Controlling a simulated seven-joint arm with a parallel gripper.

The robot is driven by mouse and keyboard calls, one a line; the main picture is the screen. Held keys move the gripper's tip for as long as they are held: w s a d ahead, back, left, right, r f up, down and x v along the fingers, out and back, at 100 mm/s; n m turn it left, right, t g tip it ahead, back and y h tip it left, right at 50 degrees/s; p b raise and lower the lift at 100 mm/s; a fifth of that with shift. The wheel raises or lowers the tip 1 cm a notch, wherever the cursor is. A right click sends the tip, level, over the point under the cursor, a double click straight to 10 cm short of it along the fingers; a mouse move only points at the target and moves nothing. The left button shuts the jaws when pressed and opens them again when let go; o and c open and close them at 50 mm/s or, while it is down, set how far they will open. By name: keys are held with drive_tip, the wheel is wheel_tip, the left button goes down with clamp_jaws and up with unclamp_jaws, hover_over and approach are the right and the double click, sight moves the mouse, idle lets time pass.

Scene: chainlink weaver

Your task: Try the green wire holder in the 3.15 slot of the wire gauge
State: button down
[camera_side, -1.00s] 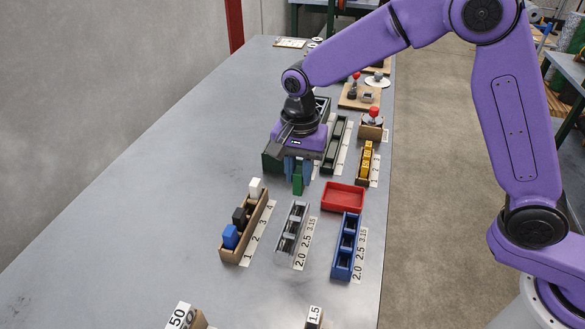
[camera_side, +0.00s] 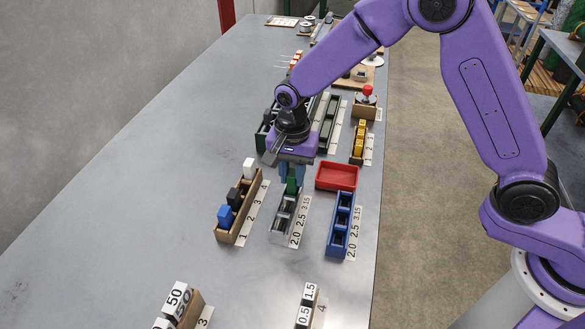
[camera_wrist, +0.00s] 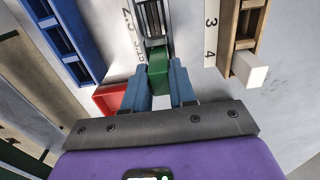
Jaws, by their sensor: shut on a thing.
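The green wire holder (camera_side: 292,186) is between the blue fingers of my gripper (camera_side: 291,176), which is shut on it. In the wrist view the green holder (camera_wrist: 158,68) shows between the fingertips of my gripper (camera_wrist: 160,84). The grey wire gauge (camera_side: 281,216) has slots labelled 2.0, 2.5 and 3.15. The holder is at the gauge's far end, by the 3.15 label. In the wrist view it overlaps the end of the gauge (camera_wrist: 152,22). I cannot tell whether it is inside the slot or just above it.
A wooden rack (camera_side: 240,209) with white, black and blue blocks stands left of the gauge. A blue slotted rack (camera_side: 341,226) and a red tray (camera_side: 337,176) stand to the right. A rack with yellow blocks (camera_side: 359,141) and dark green racks (camera_side: 328,124) stand farther back.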

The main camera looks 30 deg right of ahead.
drive_tip(key=c, duration=0.8)
unclamp_jaws()
drive_tip(key=shift+c, duration=0.2)
wheel_tip(320, 180, up, 17)
drive_tip(key=shift+r, duration=0.2)
drive_tip(key=s+d+f+n, duration=0.3)
drive_tip(key=s+d+n, duration=0.7)
drive_tip(key=s, duration=0.4)
drive_tip(key=s+d+f+n, duration=0.2)
drive_tip(key=s+d+n, duration=0.9)
drive_tip(key=s, duration=0.4)
drive_tip(key=shift+f+n, duration=0.3)
drive_tip(key=shift+f, duration=0.1)
